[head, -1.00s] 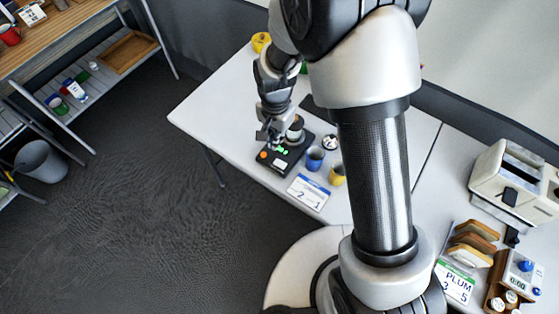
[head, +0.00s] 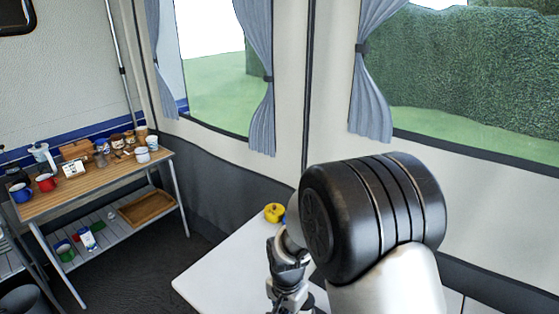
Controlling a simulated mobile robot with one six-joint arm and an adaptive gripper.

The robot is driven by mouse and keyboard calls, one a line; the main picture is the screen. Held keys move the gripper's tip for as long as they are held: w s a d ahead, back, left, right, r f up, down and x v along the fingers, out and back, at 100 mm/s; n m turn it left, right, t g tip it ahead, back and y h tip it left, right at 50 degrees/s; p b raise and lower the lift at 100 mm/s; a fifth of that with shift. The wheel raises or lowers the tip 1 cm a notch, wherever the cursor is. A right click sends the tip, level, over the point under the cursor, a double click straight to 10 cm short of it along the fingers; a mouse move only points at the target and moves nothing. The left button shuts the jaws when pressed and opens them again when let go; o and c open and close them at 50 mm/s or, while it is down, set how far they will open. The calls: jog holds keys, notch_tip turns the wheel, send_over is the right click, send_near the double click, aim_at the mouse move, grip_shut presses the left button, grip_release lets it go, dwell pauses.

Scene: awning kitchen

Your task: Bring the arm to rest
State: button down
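My arm rises in the front right of the head view, its large black joint in front of the tent wall. My gripper (head: 288,304) is partly in view at the bottom edge, over the white table (head: 215,272). Its fingertips are cut off by the frame, so I cannot tell whether it is open or shut, or whether it holds anything. A yellow round object (head: 274,212) sits at the far end of the white table, behind the gripper.
A wooden-topped shelf unit (head: 100,183) stands at the left with mugs, jars and a box on top. Its lower shelf holds a wooden tray (head: 147,208) and small cans. A grey bucket (head: 22,300) is at the bottom left. Dark floor lies between shelf and table.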

jog(key=s+d+r+n+t, duration=0.15)
jog(key=d+r, duration=0.25)
jog(key=r, duration=0.7)
jog(key=s+d+r+n+t, duration=0.1)
jog(key=s+d+r+n, duration=0.2)
jog(key=s+r, duration=0.4)
jog(key=s+d+r+n+t, duration=0.2)
jog(key=s+d+r, duration=0.3)
jog(key=s, duration=0.6)
notch_tip(320, 180, up, 2)
jog(key=shift+r+n, duration=0.2)
jog(key=shift+n, duration=0.25)
jog(key=shift+s+d, duration=0.15)
jog(key=shift+d, duration=0.05)
